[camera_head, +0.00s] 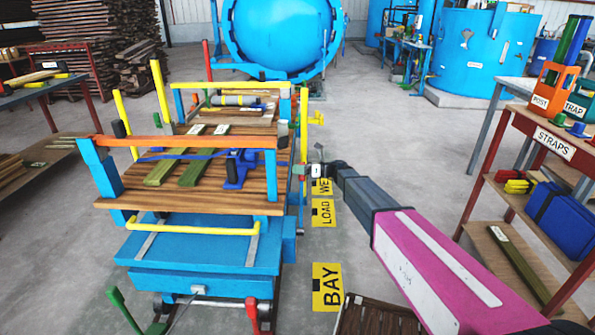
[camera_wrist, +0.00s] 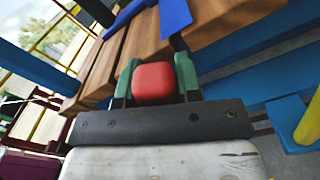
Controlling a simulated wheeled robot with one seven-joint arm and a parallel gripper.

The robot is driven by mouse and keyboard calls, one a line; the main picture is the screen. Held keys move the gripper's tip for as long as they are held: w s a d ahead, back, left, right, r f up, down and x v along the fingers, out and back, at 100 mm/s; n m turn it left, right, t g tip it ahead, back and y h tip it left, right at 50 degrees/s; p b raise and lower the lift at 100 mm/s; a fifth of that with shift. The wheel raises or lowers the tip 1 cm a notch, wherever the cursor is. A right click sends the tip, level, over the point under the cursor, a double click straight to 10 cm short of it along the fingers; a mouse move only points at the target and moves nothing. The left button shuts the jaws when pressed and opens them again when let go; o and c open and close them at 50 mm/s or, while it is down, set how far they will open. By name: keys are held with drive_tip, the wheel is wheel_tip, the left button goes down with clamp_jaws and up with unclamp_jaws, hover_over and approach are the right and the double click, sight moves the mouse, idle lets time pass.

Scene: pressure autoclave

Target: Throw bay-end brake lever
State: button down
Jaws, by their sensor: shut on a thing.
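My gripper (camera_head: 314,170) is at the right side of the blue cart (camera_head: 200,252), beside its wooden deck. In the wrist view its green-padded fingers (camera_wrist: 156,78) are shut on a red knob (camera_wrist: 155,83). The knob's shaft is hidden, so I cannot tell whether it belongs to the bay-end brake lever. A red-handled lever (camera_head: 251,312) stands at the cart's near end, apart from my gripper. A green-handled lever (camera_head: 115,297) leans outward at the near left corner.
Yellow floor signs marked BAY (camera_head: 326,287) and LOAD (camera_head: 323,212) lie right of the cart. A slatted pallet (camera_head: 375,318) lies at the front. A red-framed straps rack (camera_head: 490,165) stands right. The blue autoclave (camera_head: 290,40) is behind.

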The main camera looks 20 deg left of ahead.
drive_tip(key=c, duration=0.8)
unclamp_jaws()
drive_tip(key=shift+w+f, duration=0.15)
drive_tip(key=shift+w, duration=0.1)
drive_tip(key=v, duration=1)
drive_tip(key=shift+d, duration=0.35)
